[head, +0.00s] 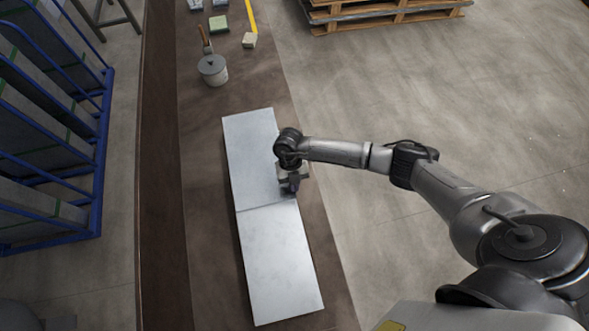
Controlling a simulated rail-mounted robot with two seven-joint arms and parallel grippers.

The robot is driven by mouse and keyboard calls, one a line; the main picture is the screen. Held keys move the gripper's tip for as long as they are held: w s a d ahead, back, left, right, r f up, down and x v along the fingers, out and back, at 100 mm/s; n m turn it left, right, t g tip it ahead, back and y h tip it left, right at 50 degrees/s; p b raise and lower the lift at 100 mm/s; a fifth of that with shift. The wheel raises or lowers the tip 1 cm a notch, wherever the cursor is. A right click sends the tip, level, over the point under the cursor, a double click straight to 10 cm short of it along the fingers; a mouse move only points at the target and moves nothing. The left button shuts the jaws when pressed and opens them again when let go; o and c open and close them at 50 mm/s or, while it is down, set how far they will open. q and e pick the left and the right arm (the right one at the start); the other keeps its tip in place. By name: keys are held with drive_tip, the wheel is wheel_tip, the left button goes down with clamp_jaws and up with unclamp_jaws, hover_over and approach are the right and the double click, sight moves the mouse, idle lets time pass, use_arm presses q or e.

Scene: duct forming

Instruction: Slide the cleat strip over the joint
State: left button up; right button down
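Two flat silver sheet-metal panels lie end to end on the brown bench, the far panel (248,150) and the near panel (277,265). A thin joint line (267,208) runs across between them. My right gripper (291,188) is over the right edge of the panels, just beyond the joint. Its fingers point down and are small and dark, so I cannot tell whether they are open or hold anything. I cannot make out a separate cleat strip; it may be hidden at the gripper. My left gripper is not in view.
The long brown bench (213,200) carries a grey lidded pot (213,70) with a brown-handled tool, and small blocks (249,40) at the far end. A blue rack (100,150) stands left. A wooden pallet (385,14) lies at the back. Floor at right is clear.

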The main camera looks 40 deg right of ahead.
drive_tip(key=shift+w+a, duration=0.1)
drive_tip(key=shift+a, duration=0.05)
drive_tip(key=c, duration=1.8)
unclamp_jaws()
drive_tip(key=o, duration=0.5)
drive_tip(key=shift+w+r, duration=0.2)
drive_tip(key=shift+r, duration=0.25)
drive_tip(key=b+v, duration=0.2)
drive_tip(key=v, duration=1.1)
drive_tip(key=shift+s, duration=0.1)
